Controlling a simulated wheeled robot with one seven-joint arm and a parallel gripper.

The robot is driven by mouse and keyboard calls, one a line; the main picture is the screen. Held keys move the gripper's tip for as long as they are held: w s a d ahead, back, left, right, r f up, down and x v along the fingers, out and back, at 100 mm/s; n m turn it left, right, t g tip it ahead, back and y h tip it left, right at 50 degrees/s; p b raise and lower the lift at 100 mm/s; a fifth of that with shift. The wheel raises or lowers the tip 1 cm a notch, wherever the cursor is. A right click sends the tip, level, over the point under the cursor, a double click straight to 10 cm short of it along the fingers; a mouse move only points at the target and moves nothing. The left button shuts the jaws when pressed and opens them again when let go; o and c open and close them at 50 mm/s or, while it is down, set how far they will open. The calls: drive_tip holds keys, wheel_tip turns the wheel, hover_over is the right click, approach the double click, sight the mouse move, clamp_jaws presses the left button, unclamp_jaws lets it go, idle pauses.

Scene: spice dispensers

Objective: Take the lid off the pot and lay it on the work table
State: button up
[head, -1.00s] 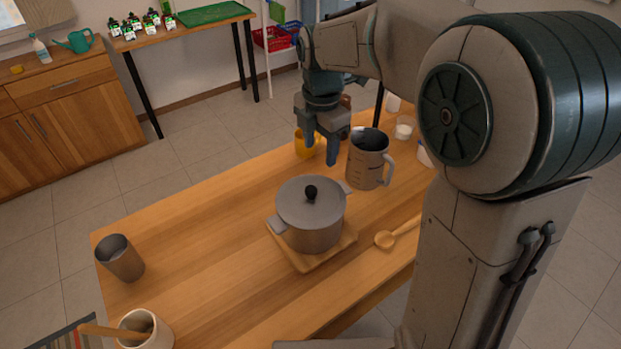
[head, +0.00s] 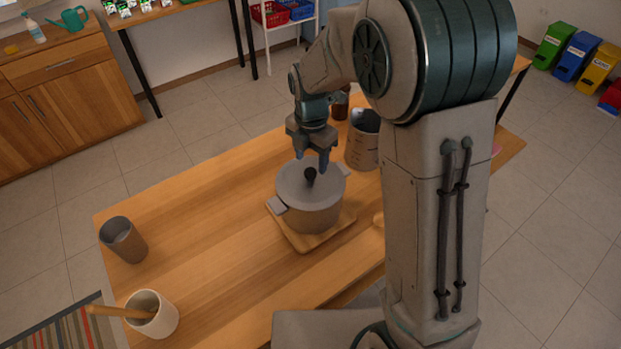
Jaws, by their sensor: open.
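The grey pot (head: 307,214) stands on a wooden board (head: 303,243) on the wooden work table (head: 195,230). Its grey lid (head: 291,186) is on the pot, with a dark round knob (head: 310,175) at the centre. My gripper (head: 313,166) points down over the lid, its fingers open and close above or around the knob. I cannot tell whether the fingers touch the knob.
A grey metal jug (head: 362,140) stands just behind and right of the pot. A grey cup (head: 123,239) and a white crock (head: 152,314) with a wooden utensil are at the left end. The table between cup and pot is clear.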

sight(311, 171)
drive_tip(key=shift+f, duration=1.65)
clamp_jaws()
